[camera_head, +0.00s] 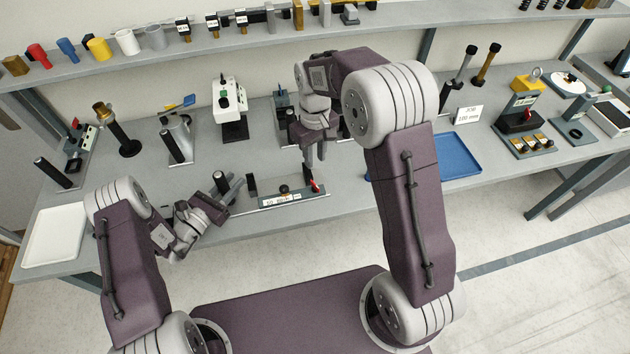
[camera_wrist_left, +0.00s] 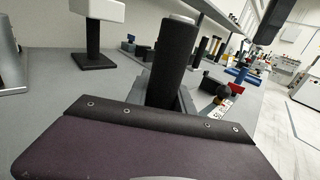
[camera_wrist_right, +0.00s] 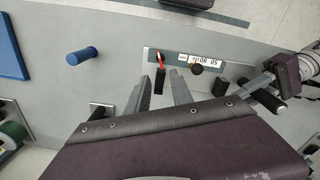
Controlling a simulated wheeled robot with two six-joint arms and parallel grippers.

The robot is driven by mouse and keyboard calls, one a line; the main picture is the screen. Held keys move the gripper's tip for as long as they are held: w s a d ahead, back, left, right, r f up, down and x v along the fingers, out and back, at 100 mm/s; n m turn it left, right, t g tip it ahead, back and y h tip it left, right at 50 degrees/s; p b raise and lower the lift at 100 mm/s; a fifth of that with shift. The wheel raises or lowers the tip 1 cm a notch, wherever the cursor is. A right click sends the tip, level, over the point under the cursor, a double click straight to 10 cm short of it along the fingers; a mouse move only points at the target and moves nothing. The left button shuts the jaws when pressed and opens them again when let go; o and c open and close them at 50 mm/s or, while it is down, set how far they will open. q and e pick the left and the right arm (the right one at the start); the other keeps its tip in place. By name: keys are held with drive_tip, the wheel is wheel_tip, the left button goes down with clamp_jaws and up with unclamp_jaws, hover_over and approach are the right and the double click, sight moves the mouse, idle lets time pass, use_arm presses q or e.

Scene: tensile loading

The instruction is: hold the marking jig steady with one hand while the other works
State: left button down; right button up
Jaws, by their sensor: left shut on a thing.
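The marking jig (camera_head: 290,199) is a long grey plate with a white label, a black knob and a red lever, near the bench's front edge. It also shows in the right wrist view (camera_wrist_right: 233,72) and, partly hidden, in the left wrist view. My left gripper (camera_head: 230,189) is shut on a black cylindrical grip (camera_wrist_left: 174,55) at the jig's left side. I cannot tell whether the grip joins the plate. My right gripper (camera_wrist_right: 158,95) is open over the jig's right end. Its fingers lie on either side of a black upright piece (camera_wrist_right: 160,80) near the red lever, apparently without gripping it.
A blue tray (camera_head: 459,158) lies to the right and a white tray (camera_head: 55,235) at the far left. A white-headed device (camera_head: 229,100) and black-gripped posts stand behind the left gripper. A shelf (camera_head: 270,40) with small samples runs along the back.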

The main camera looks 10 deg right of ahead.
sight(315, 187)
wheel_tip(315, 187, down, 12)
clamp_jaws()
idle(0.3)
